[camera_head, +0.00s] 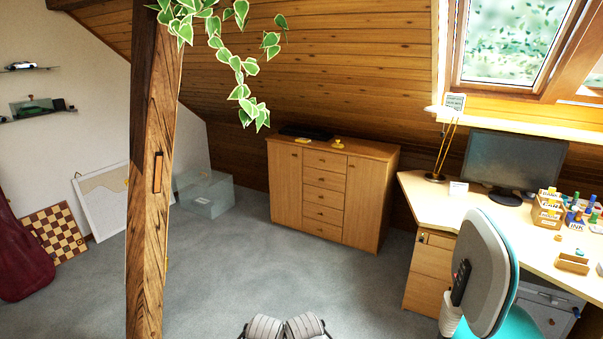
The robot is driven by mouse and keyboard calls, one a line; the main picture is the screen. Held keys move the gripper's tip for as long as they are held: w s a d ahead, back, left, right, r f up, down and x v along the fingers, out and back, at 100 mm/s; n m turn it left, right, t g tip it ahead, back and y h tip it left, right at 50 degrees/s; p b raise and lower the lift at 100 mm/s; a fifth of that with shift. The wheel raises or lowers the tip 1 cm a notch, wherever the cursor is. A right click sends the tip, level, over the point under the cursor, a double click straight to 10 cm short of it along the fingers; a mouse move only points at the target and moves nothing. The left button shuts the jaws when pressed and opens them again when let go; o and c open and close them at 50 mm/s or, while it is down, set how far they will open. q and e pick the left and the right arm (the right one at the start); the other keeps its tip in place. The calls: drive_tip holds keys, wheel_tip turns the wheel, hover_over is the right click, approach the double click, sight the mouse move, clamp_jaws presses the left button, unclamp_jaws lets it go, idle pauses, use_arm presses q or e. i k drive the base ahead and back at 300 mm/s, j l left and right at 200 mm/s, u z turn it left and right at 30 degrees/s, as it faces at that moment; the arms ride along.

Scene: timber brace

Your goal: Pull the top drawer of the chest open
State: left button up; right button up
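The wooden chest (372,205) stands against the far wall under the sloped ceiling, in the head view. It has a door on each side and a middle column of several drawers with small knobs. The top drawer (315,160) looks shut, its front level with the drawers below. Two grey ribbed parts, apparently mine, show at the bottom edge, well short of the chest with carpet between. No gripper fingers can be made out.
A timber post (152,230) rises at left, with a trailing plant (245,90) above. The desk (500,215) and office chair (480,270) stand at right. A clear box (207,195) sits left of the chest. Grey carpet (290,265) before the chest is free.

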sight(337, 163)
drive_tip(key=i+l+z, duration=0.1)
drive_tip(key=i+z, duration=0.35)
drive_tip(key=i, duration=1.25)
drive_tip(key=i+l, duration=0.15)
drive_tip(key=i, duration=1.8)
drive_tip(key=i+u, duration=0.25)
drive_tip(key=i, duration=0.25)
drive_tip(key=i+l+u, duration=0.3)
drive_tip(key=i, duration=0.25)
drive_tip(key=j, duration=0.1)
